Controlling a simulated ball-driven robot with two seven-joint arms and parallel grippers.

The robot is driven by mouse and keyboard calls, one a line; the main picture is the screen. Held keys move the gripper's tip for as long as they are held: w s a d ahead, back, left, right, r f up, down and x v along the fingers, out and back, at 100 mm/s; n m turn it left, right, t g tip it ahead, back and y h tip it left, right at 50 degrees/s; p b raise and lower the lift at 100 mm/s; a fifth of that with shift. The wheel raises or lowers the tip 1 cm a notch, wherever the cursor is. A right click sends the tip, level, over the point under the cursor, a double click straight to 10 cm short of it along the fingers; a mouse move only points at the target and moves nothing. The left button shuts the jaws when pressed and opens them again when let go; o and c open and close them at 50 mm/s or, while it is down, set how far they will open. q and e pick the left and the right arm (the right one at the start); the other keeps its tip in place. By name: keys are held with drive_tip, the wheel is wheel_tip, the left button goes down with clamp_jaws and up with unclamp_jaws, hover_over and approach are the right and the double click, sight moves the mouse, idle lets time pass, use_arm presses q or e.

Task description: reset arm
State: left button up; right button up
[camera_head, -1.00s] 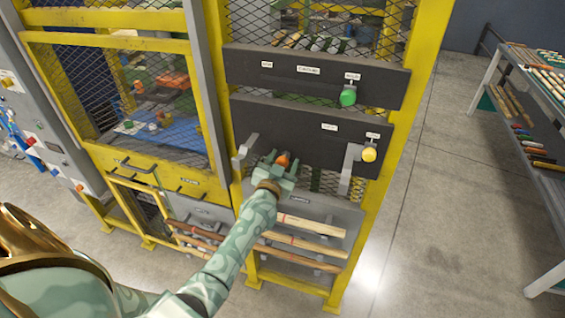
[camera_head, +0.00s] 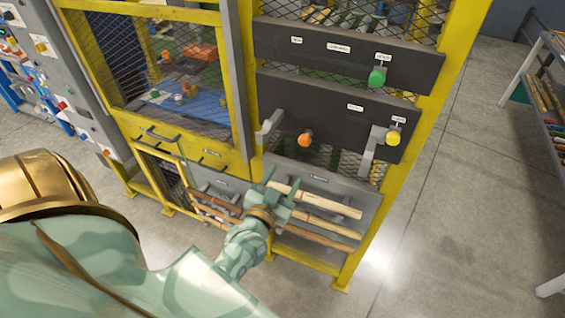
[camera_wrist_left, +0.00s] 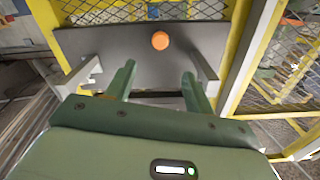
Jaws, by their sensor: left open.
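My left gripper (camera_head: 278,192) is in front of the lower rack of the yellow-framed machine, below the dark panels. Its two fingers are apart with nothing between them; they also show spread in the left wrist view (camera_wrist_left: 160,80). An orange knob (camera_head: 305,139) sits on the lower dark panel (camera_head: 330,115), clear of the fingers. In the left wrist view the orange knob (camera_wrist_left: 160,40) is ahead, beyond the fingertips. My right gripper is not in view.
A green knob (camera_head: 377,77) and a yellow knob (camera_head: 393,138) stick out to the right. Wooden rods (camera_head: 318,201) lie on the rack near my gripper. A grey lever (camera_head: 268,130) stands left of the orange knob. Bare floor (camera_head: 440,220) lies to the right; a shelf (camera_head: 552,110) stands beyond it.

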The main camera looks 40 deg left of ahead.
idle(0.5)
use_arm(q)
drive_tip(key=s+d+f+g+h+b, duration=0.1)
drive_tip(key=s+d+f+g, duration=0.25)
drive_tip(key=f, duration=0.65)
drive_tip(key=s+d+f+g+h+b, duration=0.15)
drive_tip(key=s+f, duration=0.25)
drive_tip(key=f, duration=0.6)
drive_tip(key=s+d+f+g+h+b, duration=0.1)
drive_tip(key=s+d+f+g+h, duration=0.2)
drive_tip(key=f, duration=0.7)
drive_tip(key=s+a+f+m+g+b, duration=0.1)
drive_tip(key=s+f+g+b, duration=0.3)
drive_tip(key=s+f, duration=0.8)
drive_tip(key=s+a+f+m+g+y+b, duration=0.1)
drive_tip(key=s+f+g+b, duration=0.3)
drive_tip(key=s+f, duration=0.8)
drive_tip(key=s+a+m+b, duration=0.1)
drive_tip(key=s, duration=0.3)
drive_tip(key=shift+s+g+b, duration=0.35)
drive_tip(key=shift+s+g, duration=0.05)
drive_tip(key=shift+y, duration=0.25)
